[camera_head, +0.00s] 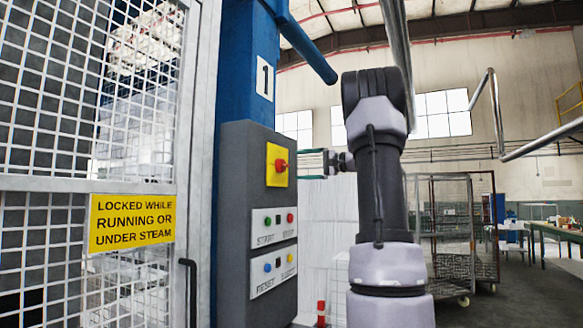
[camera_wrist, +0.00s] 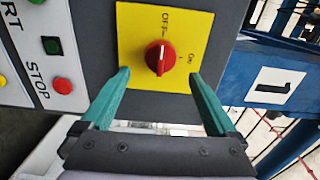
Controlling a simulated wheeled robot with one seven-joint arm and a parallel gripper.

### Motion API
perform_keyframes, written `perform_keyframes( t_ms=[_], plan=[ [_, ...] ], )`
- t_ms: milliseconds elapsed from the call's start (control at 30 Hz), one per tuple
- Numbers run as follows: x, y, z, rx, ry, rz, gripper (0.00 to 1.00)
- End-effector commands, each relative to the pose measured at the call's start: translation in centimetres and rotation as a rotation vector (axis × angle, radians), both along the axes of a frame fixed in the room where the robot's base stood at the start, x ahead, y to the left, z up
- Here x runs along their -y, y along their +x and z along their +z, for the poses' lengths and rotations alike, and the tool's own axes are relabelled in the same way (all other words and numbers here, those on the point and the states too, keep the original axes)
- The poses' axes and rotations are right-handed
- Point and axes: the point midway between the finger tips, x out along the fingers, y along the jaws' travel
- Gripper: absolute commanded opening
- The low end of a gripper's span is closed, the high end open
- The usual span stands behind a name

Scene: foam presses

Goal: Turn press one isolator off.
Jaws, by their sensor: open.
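The press one isolator is a red rotary knob (camera_head: 281,165) on a yellow plate (camera_head: 273,177), high on a grey control box. In the wrist view the knob (camera_wrist: 160,57) has OFF printed above it and ON to its right. The knob's ridge runs roughly up and down there; I cannot tell for certain which mark it points at. My gripper (camera_head: 301,164) is just right of the knob in the head view, level with it. In the wrist view its green fingers (camera_wrist: 160,76) are open, one either side of and below the knob, apparently not touching it.
Below the isolator are start and stop buttons (camera_head: 273,220) and another button panel (camera_head: 273,269). A blue column (camera_head: 238,70) bears a number 1 sign (camera_head: 265,78). A mesh guard (camera_head: 60,110) with a yellow sign (camera_head: 132,220) stands left. Wire trolleys (camera_head: 448,240) stand behind right.

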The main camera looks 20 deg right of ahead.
Motion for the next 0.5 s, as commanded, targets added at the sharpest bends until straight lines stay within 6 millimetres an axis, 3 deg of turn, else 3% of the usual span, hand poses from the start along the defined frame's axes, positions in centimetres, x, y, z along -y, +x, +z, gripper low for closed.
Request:
perform_keyframes(
  t_ms=[200, 500],
  plan=[
    [2.4, -2.9, 0.0, -0.001, 0.0, -0.002, 0.94],
    [3.1, -4.0, 0.0, 0.0, 0.0, 0.001, 0.94]
  ],
)
